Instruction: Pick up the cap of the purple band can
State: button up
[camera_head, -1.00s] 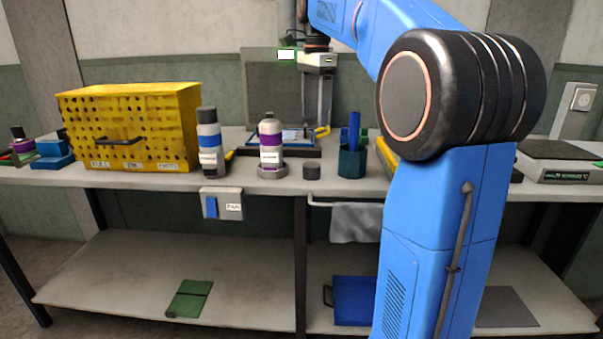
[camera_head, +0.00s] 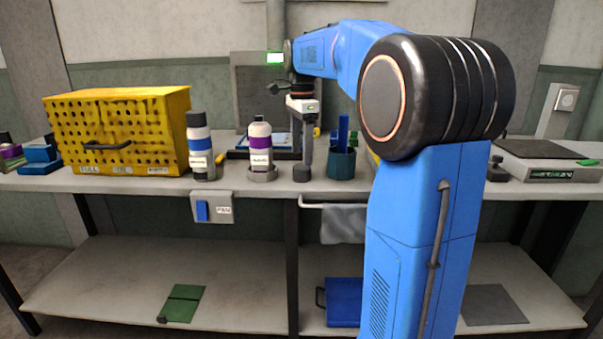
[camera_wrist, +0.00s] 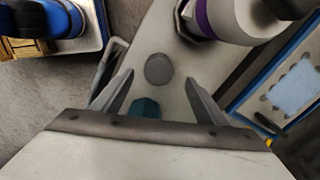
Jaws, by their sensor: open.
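The cap (camera_head: 302,174) is a small dark grey cylinder on the bench, just right of the purple band can (camera_head: 261,142). In the wrist view the cap (camera_wrist: 159,69) is a round grey disc between my fingers. The can is white and grey with a purple band and stands upright in a grey ring holder (camera_head: 262,175); part of the can (camera_wrist: 232,18) also shows at the top of the wrist view. My gripper (camera_head: 306,163) points down directly above the cap, and in the wrist view its open fingers (camera_wrist: 158,82) lie on either side of it, with nothing held.
A dark green cup (camera_head: 341,164) with a blue item stands close right of the cap. A blue-banded can (camera_head: 201,145) and a yellow perforated box (camera_head: 117,140) stand to the left. A tray (camera_head: 240,154) lies behind. The bench's front edge is close.

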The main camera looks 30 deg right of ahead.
aim_at(302, 167)
jog(key=shift+s+f, duration=0.1)
jog(key=shift+f, duration=2.85)
jog(key=c, duration=1.2)
jog(key=shift+o, duration=0.2)
jog(key=shift+r, duration=0.1)
